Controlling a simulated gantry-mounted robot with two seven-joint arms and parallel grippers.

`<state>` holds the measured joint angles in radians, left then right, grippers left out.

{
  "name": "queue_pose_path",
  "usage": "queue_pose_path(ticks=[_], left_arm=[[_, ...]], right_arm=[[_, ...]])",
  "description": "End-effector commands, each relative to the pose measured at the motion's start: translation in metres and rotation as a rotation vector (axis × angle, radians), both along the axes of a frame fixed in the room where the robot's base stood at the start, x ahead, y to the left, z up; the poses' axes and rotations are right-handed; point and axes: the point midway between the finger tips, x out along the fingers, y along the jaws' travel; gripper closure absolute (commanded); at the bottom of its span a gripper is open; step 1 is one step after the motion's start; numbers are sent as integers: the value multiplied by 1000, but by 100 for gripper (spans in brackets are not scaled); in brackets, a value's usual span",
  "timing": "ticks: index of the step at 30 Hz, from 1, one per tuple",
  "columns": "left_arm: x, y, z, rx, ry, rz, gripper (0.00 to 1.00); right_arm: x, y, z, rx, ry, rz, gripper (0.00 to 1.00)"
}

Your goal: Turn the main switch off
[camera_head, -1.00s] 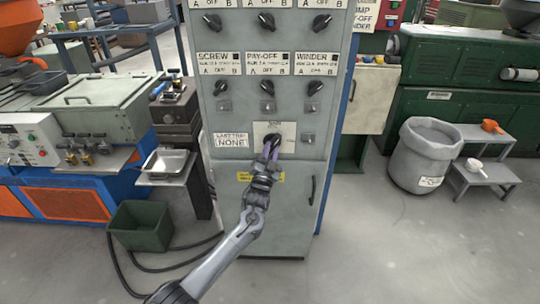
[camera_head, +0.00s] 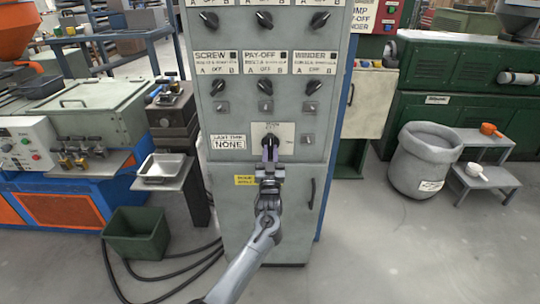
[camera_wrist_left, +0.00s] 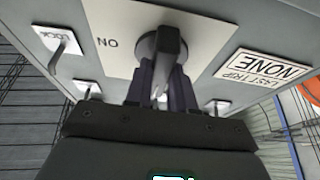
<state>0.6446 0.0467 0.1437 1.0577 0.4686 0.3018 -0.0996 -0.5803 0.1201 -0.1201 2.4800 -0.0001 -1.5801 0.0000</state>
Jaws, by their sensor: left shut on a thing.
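The main switch is a dark rotary knob on a pale label plate (camera_head: 287,131), low on the front of the grey control cabinet (camera_head: 230,180). My left gripper (camera_head: 270,148) is shut on the knob's handle, with its fingers nearly upright in the head view. In the left wrist view the knob (camera_wrist_left: 160,45) is large and dark, and the fingers (camera_wrist_left: 160,88) close on both sides of its handle. An upside-down ON mark shows beside it on the plate. The fingers hide part of the plate. My right gripper is not in view.
Rows of smaller black selector knobs (camera_head: 265,87) sit above the switch. A LAST TRIP NONE sign (camera_head: 229,142) is to its left. A green bin (camera_head: 133,234) and cables lie left of the cabinet. A grey waste bin (camera_head: 420,165) stands right.

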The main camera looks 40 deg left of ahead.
Motion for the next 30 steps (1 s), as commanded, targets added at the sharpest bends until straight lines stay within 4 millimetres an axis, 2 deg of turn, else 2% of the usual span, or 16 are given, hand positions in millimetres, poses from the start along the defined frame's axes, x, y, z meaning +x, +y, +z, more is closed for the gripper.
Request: queue_pose_path(ticks=[1, 11, 12, 16, 25, 30], left_arm=[[0, 1, -6, -9, 8, 0, 100], [0, 1, -6, -11, 9, 1, 100], [0, 2, -6, -11, 8, 1, 70], [0, 1, -4, -9, 6, 1, 51], [-1, 0, -2, -6, 2, 1, 51], [-9, -6, -6, -4, 3, -1, 51]], right_arm=[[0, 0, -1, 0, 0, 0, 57], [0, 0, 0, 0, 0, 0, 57], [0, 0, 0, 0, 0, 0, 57], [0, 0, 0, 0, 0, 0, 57], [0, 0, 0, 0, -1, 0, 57], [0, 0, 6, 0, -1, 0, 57]])
